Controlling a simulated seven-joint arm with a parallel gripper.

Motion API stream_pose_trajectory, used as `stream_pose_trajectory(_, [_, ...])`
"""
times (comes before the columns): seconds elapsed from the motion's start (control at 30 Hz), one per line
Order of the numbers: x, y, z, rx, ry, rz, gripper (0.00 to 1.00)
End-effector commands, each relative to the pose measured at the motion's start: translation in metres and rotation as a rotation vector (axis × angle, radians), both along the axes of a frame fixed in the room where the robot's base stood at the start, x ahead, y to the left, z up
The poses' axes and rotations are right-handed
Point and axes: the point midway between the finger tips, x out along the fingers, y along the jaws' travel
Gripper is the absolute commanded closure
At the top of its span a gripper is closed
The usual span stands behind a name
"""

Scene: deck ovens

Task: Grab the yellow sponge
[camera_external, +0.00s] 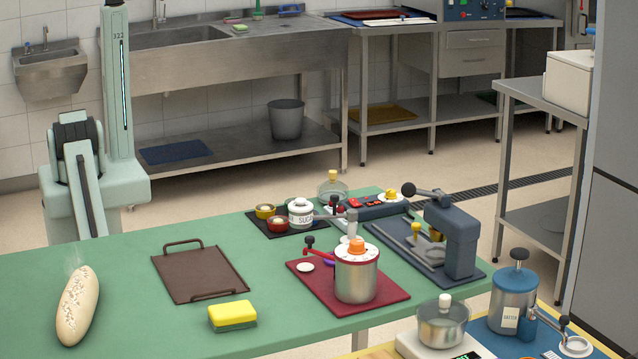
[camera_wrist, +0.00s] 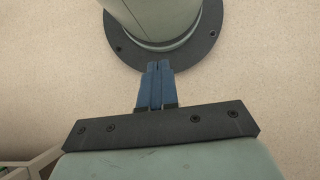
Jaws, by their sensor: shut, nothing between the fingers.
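The yellow sponge (camera_external: 232,313) lies on the green table near its front edge, in the external view. It is a small block with a yellow top and a darker green lower layer. In the wrist view my gripper (camera_wrist: 160,68) has its two blue fingers side by side, shut and empty. That view looks down at pale floor (camera_wrist: 50,60) and my own round dark base flange, so the sponge is not in it. In the external view my arm stands behind the table at the far left, away from the sponge; I cannot make out the fingertips there.
On the green table (camera_external: 130,265), a speckled bread loaf (camera_external: 77,305) lies left of the sponge, and a brown handled tray (camera_external: 199,272) lies behind it. A red mat (camera_external: 390,297) with a metal pot (camera_external: 356,280) is to its right. The table around the sponge is clear.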

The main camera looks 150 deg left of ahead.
Motion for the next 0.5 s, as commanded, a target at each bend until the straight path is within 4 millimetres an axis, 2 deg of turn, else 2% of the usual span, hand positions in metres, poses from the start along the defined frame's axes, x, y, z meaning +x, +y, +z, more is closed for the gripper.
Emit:
stream_pose_trajectory(0.37, [0.0000,0.0000,0.0000,0.000,0.000,0.000,1.00])
stream_pose_trajectory(0.5, [0.0000,0.0000,0.0000,0.000,0.000,0.000,0.89])
